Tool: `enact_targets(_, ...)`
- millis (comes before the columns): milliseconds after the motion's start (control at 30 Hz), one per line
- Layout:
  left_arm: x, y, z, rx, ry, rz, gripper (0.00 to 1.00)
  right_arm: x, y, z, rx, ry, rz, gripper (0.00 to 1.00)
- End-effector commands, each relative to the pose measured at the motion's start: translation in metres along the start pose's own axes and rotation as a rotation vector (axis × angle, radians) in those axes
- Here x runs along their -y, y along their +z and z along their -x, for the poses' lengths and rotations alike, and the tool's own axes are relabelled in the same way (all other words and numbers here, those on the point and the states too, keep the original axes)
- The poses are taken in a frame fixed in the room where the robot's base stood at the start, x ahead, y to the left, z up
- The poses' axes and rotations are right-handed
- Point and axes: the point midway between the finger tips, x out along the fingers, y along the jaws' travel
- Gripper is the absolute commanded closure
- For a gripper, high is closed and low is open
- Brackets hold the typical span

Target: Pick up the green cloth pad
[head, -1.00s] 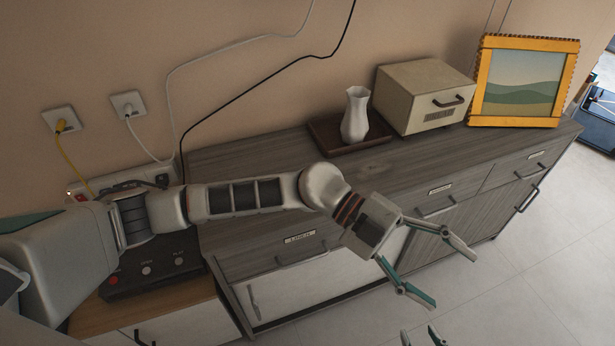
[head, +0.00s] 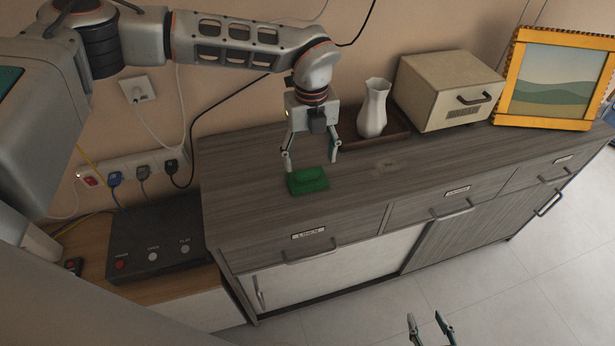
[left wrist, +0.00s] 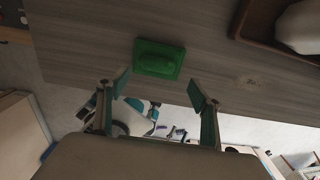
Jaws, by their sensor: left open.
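The green cloth pad (head: 308,181) lies flat on the grey wooden top of the sideboard, near its left front. My left gripper (head: 311,169) points down over the pad, open and empty, with a finger towards each side of it. In the left wrist view the pad (left wrist: 159,59) shows just beyond the open fingertips (left wrist: 160,88), uncovered, and a gap seems to remain. I cannot tell the exact height of the fingertips above the top. My right gripper (head: 430,328) is at the bottom edge of the head view, fingers apart and empty, over the floor.
A brown tray (head: 388,139) with a white vase (head: 373,108) stands right of my left gripper. Further right are a beige box (head: 446,90) and a yellow-framed picture (head: 556,80). A dark button console (head: 155,245) sits on the lower surface at left. The sideboard top (head: 420,163) is clear in front.

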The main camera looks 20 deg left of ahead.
Motion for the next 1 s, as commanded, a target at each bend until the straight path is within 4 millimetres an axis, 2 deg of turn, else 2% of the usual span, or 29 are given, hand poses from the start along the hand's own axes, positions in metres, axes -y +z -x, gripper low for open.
enact_targets(167,-0.002,0.002,-0.012,-0.001,-0.001,-0.001,0.35,0.0,-0.001,0.001,0.0,0.0,0.0,0.6)
enact_targets(500,-0.006,0.007,-0.055,-0.003,-0.001,-0.002,0.35,0.0,-0.003,0.002,0.0,-0.001,0.0,0.6)
enact_targets(733,-0.006,0.007,-0.057,-0.002,-0.002,-0.002,0.35,0.0,-0.002,0.002,0.002,-0.001,0.0,0.6)
enact_targets(900,-0.006,0.007,-0.057,-0.002,-0.002,-0.002,0.76,0.0,-0.002,0.002,0.002,-0.001,0.0,0.6)
enact_targets(1000,-0.006,0.007,-0.057,-0.002,-0.002,-0.002,0.76,0.0,-0.002,0.002,0.002,0.0,0.0,0.6)
